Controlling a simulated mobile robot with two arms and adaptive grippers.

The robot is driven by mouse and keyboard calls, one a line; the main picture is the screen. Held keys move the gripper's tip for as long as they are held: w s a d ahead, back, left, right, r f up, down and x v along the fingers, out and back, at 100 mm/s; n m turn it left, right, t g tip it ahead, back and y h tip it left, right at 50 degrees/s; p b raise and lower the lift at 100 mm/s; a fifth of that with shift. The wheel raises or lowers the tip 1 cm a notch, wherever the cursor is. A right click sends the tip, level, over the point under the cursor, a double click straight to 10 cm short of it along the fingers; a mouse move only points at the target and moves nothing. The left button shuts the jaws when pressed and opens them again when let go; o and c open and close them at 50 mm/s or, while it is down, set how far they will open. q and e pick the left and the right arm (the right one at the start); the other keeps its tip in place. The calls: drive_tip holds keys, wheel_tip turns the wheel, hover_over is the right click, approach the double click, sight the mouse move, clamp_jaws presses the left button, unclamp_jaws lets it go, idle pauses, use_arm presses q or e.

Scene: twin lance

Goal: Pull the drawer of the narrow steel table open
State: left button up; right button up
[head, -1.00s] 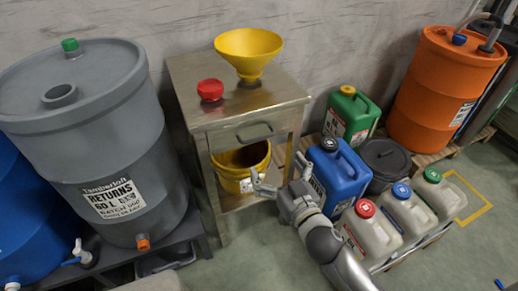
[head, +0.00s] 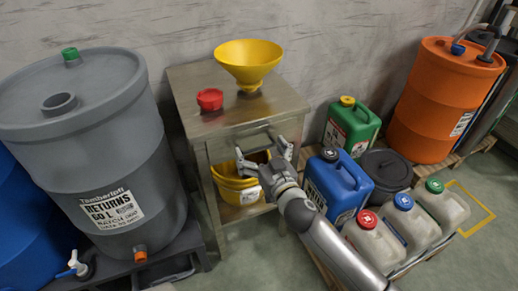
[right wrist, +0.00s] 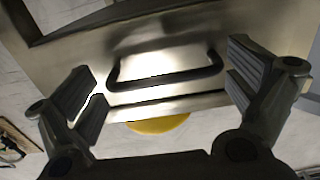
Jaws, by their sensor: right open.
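The narrow steel table (head: 190,88) stands against the wall in the middle of the head view. Its drawer front (head: 218,148) faces me and looks closed; it also shows in the right wrist view (right wrist: 85,60). A dark bow handle (right wrist: 165,82) on the drawer lies between the open fingers in the right wrist view, a little ahead of them. In the head view the gripper hides most of the handle. My right gripper (head: 261,157) is open and empty, close in front of the drawer; it also shows in the right wrist view (right wrist: 160,95). My left gripper is not in view.
A yellow funnel (head: 248,58) and a red cap (head: 210,99) are on the tabletop. A grey drum (head: 85,150) stands close left; a blue canister (head: 335,185) and other canisters stand right.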

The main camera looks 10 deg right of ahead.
drive_tip(key=shift+w, duration=0.3)
drive_tip(key=shift+c, duration=0.4)
drive_tip(key=shift+s, duration=0.1)
drive_tip(key=c, duration=1.2)
